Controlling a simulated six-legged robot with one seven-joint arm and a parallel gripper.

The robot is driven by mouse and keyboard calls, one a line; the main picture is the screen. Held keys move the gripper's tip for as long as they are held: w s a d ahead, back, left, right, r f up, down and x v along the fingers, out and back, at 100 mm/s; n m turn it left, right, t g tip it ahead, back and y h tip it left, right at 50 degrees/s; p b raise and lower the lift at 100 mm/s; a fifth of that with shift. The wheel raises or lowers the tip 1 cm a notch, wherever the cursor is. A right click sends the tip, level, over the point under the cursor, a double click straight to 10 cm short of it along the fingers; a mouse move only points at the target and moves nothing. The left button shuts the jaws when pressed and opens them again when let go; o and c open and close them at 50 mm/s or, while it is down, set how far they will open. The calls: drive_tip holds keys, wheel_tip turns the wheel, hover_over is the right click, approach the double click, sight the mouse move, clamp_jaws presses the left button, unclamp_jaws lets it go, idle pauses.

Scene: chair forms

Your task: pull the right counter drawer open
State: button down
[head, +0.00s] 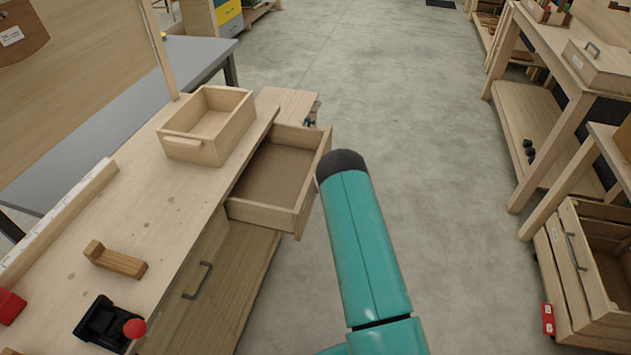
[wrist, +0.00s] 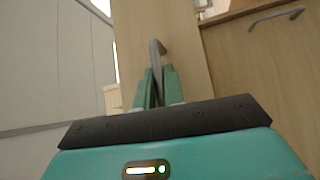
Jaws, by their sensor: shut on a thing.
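The counter drawer (head: 276,176) stands well out from the counter in the head view, with its empty brown floor showing. In the wrist view my gripper (wrist: 157,85) is shut on a grey bar handle (wrist: 157,50) on a pale wooden drawer front (wrist: 190,50). The two green fingers close around the lower part of the handle. The head view shows my teal arm beside the drawer, but I cannot make out the gripper there.
A wooden box (head: 207,125) sits on the counter (head: 172,205) beside the drawer. A closed cabinet front with a grey handle (head: 198,281) is below. Wooden shelving (head: 540,120) and a crate (head: 575,275) stand at the right. The concrete floor between is clear.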

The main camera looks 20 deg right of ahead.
drive_tip(key=shift+s+d, duration=0.15)
drive_tip(key=shift+d, duration=0.1)
drive_tip(key=c, duration=1.5)
unclamp_jaws()
drive_tip(key=shift+s, duration=0.1)
drive_tip(key=s+d+f, duration=0.2)
drive_tip(key=s, duration=1.1)
drive_tip(key=shift+s, duration=0.2)
